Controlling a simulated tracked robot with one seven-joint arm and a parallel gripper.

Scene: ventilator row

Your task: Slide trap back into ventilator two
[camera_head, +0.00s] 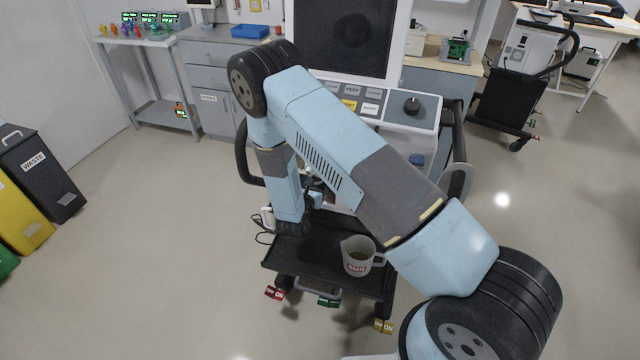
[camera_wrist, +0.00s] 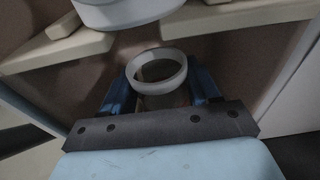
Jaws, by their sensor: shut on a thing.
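The trap (camera_wrist: 157,86) is a small clear cup with a pale ring-shaped rim, its opening facing the wrist camera. My gripper (camera_wrist: 160,82) is shut on it, with a blue finger on either side. A white round fitting (camera_wrist: 125,10) and pale ledges (camera_wrist: 55,50) show beyond the trap at the top of the wrist view, apart from it in the picture. In the head view, the ventilator (camera_head: 408,108) with a dark screen and button panel stands behind my arm. My gripper (camera_head: 316,192) is low in front of it, and my arm mostly hides the gripper and trap.
A dark handle (camera_head: 243,155) curves up at the left. Waste bins (camera_head: 40,170) stand far left. Floor at left is clear.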

